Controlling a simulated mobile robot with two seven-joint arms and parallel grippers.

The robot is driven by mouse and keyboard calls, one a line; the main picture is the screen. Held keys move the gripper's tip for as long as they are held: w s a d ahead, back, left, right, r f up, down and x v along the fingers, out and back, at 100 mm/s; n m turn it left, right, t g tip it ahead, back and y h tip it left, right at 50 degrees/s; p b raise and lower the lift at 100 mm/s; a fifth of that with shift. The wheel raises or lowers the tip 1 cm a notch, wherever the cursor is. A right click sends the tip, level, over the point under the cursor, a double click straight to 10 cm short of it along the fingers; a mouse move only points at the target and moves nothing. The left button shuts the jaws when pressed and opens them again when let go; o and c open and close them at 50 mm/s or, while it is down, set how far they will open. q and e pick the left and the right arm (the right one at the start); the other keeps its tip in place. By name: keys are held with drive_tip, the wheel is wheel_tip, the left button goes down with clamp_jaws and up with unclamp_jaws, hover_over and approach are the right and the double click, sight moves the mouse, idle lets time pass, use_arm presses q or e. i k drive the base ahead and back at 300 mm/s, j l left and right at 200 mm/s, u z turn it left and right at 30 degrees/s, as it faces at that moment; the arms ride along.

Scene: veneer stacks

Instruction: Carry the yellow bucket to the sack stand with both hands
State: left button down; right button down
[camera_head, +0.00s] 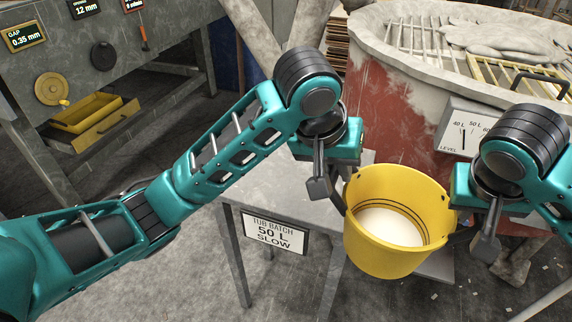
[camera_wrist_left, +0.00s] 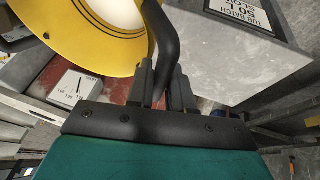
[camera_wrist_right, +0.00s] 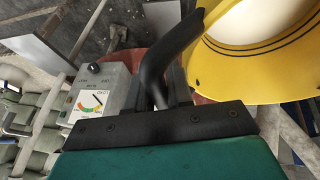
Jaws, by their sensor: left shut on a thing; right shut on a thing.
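The yellow bucket (camera_head: 385,262) has a pale white filling and a dark handle on each side. It is close to upright in the head view. My left gripper (camera_wrist_left: 163,88) is shut on its left black handle (camera_wrist_left: 163,40). My right gripper (camera_wrist_right: 170,88) is shut on its right black handle (camera_wrist_right: 172,50). In the head view the bucket covers the right part of a grey table (camera_head: 285,205) with a sign reading "TUB BATCH 50 L SLOW" (camera_head: 274,234). The bucket's underside is hidden, so I cannot tell whether it touches the table. No stand is labelled for sacks.
A large red and white tub (camera_head: 385,115) with a grate and pale sacks or gloves on top stands behind the bucket. A level gauge box (camera_head: 468,130) is on its side, close to my right gripper.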

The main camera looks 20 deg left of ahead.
sight(294, 169)
drive_tip(key=i+j, duration=0.1)
drive_tip(key=j, duration=0.4)
drive_tip(key=i+j, duration=0.55)
drive_tip(key=j, duration=0.15)
